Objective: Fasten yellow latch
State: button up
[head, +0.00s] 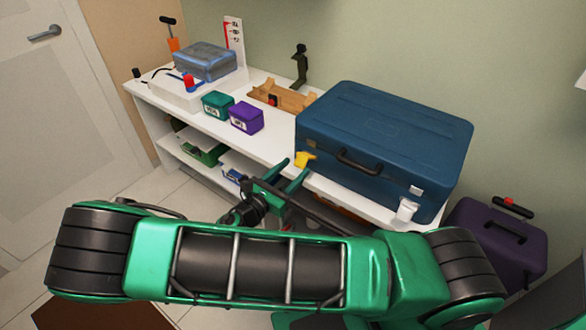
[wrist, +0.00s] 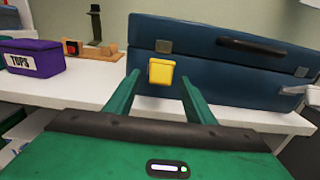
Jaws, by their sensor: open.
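A blue suitcase (head: 385,140) lies shut on the white shelf unit, its handle side facing me. The yellow latch (head: 305,159) is on its front near the left end and sticks outward. In the wrist view the yellow latch (wrist: 161,72) shows below a grey metal plate (wrist: 164,46) on the suitcase. My gripper (head: 292,170) is in front of the latch. In the wrist view its two green fingers (wrist: 160,82) are apart, one on each side of the latch, with nothing held. I cannot tell whether they touch it. A white latch (head: 407,209) hangs near the right end.
The white shelf top (head: 270,146) holds a teal box (head: 217,105), a purple box (head: 246,117) and a wooden tray (head: 282,97) left of the suitcase. A purple case (head: 497,245) stands at the right. The shelf's front edge is just below the suitcase.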

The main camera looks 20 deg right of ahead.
jog(key=shift+w+d, duration=0.4)
jog(key=shift+d, duration=0.2)
jog(key=c, duration=1.1)
jog(key=shift+o, duration=0.2)
